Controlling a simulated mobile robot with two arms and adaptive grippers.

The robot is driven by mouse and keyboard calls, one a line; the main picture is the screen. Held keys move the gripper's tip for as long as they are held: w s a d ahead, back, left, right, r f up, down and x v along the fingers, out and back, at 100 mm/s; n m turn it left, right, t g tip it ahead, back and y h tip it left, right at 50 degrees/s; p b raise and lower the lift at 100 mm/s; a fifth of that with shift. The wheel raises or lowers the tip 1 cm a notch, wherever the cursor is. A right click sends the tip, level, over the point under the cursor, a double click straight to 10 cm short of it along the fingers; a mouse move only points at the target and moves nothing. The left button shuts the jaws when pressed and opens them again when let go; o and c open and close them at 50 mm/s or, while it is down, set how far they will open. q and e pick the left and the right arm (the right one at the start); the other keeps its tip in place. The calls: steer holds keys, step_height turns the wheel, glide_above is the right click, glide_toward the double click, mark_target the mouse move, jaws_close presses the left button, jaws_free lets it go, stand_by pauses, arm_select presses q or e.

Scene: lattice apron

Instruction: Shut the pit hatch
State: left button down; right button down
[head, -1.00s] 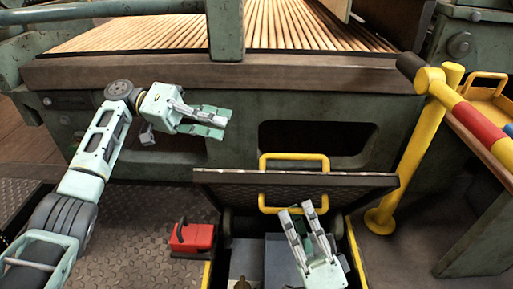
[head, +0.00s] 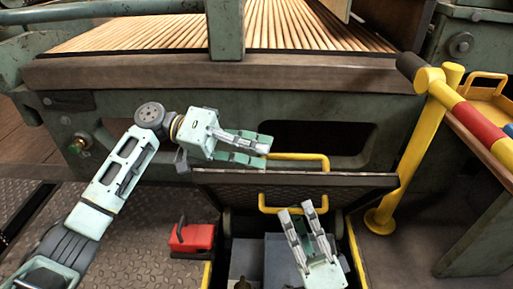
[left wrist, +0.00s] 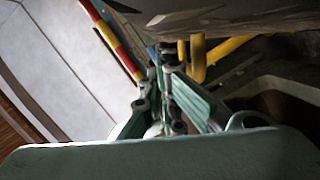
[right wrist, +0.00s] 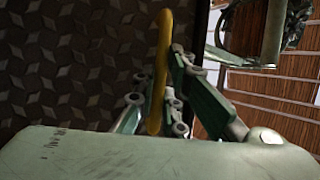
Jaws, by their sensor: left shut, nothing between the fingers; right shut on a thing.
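The pit hatch (head: 225,186) is a dark, tread-patterned lid standing raised over the open pit (head: 277,262). One yellow handle (head: 264,204) is on its near face. Another yellow bar (head: 308,156) shows above its top edge. My right gripper (head: 296,208) is shut on the near handle, which also shows as a yellow bar between its fingers in the right wrist view (right wrist: 161,60). My left gripper (head: 266,156) is shut and empty, just above the hatch's top edge and beside the upper bar. Contact there cannot be told.
A red box-like object (head: 190,238) sits on the tread-plate floor left of the pit. A yellow post (head: 413,150) stands at the right, beside a red, yellow and blue rail (head: 480,125). The green machine (head: 300,88) with a slatted bed stands behind the hatch.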

steer(key=shift+w+f, duration=0.1)
steer(key=shift+f, duration=0.1)
arm_select(q)
steer(key=shift+s+f+m, duration=0.15)
steer(key=shift+s+f, duration=0.1)
steer(key=shift+s, duration=0.3)
steer(key=shift+s+f+m, duration=0.15)
steer(key=shift+s+f, duration=0.05)
steer(key=shift+s, duration=0.3)
steer(key=shift+s+d+f, duration=0.1)
steer(key=shift+s+f, duration=0.1)
steer(key=shift+s, duration=0.25)
arm_select(e)
steer(key=shift+w+d+r, duration=0.1)
steer(key=shift+d+r, duration=0.05)
steer(key=c, duration=1.9)
jaws_free()
steer(key=shift+o, duration=0.4)
steer(key=shift+r, duration=0.15)
arm_select(q)
steer(key=shift+w, duration=0.1)
